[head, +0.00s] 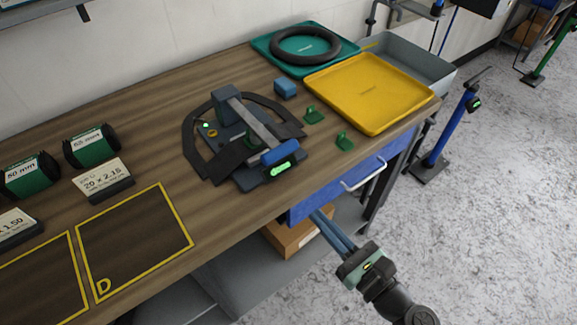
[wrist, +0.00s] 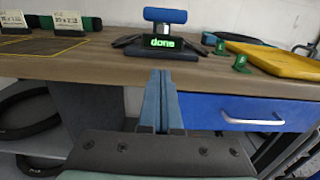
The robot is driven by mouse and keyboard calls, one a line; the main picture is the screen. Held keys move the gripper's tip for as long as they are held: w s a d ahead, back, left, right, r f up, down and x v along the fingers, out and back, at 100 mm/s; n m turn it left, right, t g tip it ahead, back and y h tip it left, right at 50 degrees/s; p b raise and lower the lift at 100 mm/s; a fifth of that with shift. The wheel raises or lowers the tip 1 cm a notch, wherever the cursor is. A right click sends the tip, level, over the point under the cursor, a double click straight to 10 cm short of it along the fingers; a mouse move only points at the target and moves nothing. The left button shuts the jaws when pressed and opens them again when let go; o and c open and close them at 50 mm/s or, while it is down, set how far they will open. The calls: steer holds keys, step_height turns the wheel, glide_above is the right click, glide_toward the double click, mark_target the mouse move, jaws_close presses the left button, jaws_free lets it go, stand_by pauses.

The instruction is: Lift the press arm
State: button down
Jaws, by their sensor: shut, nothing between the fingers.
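The press stands on the wooden bench, with a grey post at the back and a grey press arm (head: 256,122) sloping down towards the front. A blue handle (head: 280,152) crosses the arm's front end, low over the press base; the handle also shows in the wrist view (wrist: 165,15). A small display (head: 282,169) on the base's front glows green and reads "done" in the wrist view (wrist: 161,43). A green piece shows partly under the arm. My gripper (head: 318,214) is shut and empty, in front of the bench edge, below and apart from the handle; its fingers show in the wrist view (wrist: 160,78).
A blue drawer (head: 340,178) with a pale handle is under the bench, close to my gripper. Small green pieces (head: 314,115), a blue block (head: 286,88) and a yellow tray (head: 372,92) lie right of the press. Yellow-outlined bench areas (head: 135,240) at left are bare.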

mark_target(291, 193)
steer(key=x, duration=1)
steer(key=r, duration=0.1)
steer(key=r+p, duration=0.1)
steer(key=shift+w+a+r, duration=0.2)
steer(key=shift+w+r, duration=0.1)
steer(key=shift+w+a+r+p, duration=0.15)
steer(key=shift+r+p, duration=0.2)
steer(key=shift+r, duration=0.3)
steer(key=shift+r, duration=0.1)
